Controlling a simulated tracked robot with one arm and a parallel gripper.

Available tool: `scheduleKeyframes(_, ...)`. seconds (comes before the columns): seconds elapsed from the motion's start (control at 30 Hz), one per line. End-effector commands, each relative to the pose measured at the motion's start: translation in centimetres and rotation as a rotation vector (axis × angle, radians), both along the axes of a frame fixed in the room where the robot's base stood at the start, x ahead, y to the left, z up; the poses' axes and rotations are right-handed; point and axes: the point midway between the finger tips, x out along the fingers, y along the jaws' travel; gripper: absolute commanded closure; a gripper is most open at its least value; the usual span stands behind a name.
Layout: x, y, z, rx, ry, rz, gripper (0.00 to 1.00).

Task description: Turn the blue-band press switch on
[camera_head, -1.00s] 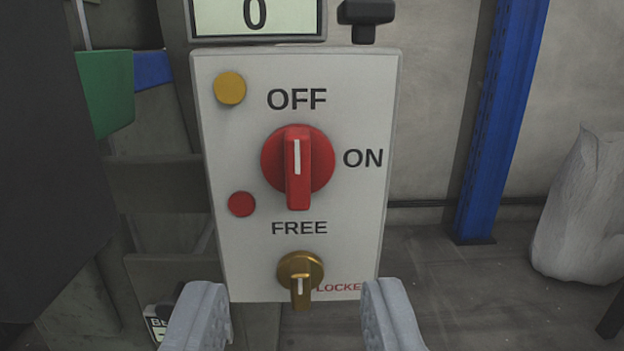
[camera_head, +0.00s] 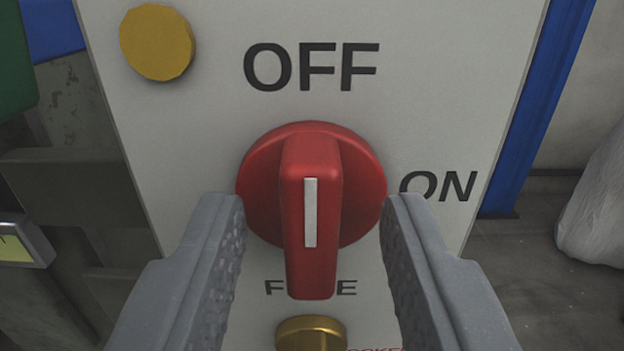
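The red rotary switch (camera_head: 311,215) is on a pale panel (camera_head: 450,60). Its white line stands upright, toward the OFF label (camera_head: 311,67) above it. The ON label (camera_head: 438,186) is to the right of the knob. My gripper (camera_head: 312,225) is open, with one grey finger on each side of the knob's handle. Gaps show between both fingers and the handle, and I cannot tell how far the fingertips reach in depth. The blue band of the press is not clearly in view.
A brass knob (camera_head: 311,333) sits below the switch, under the partly hidden FREE label. A yellow round button (camera_head: 157,42) is at the panel's upper left. A blue post (camera_head: 540,110) and a pale sack (camera_head: 596,205) stand to the right.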

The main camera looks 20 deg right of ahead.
Motion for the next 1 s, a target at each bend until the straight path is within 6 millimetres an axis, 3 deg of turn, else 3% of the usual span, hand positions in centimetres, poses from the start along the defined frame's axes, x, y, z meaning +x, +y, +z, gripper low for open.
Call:
scheduleKeyframes(0.53, 0.92, -0.30, 0.01, -0.001, 0.000, 0.002, 0.64)
scheduleKeyframes(0.67, 0.92, -0.30, 0.01, -0.001, 0.000, 0.002, 1.00)
scheduleKeyframes(1.0, 0.91, -0.31, -0.02, 0.020, -0.007, 0.002, 1.00)
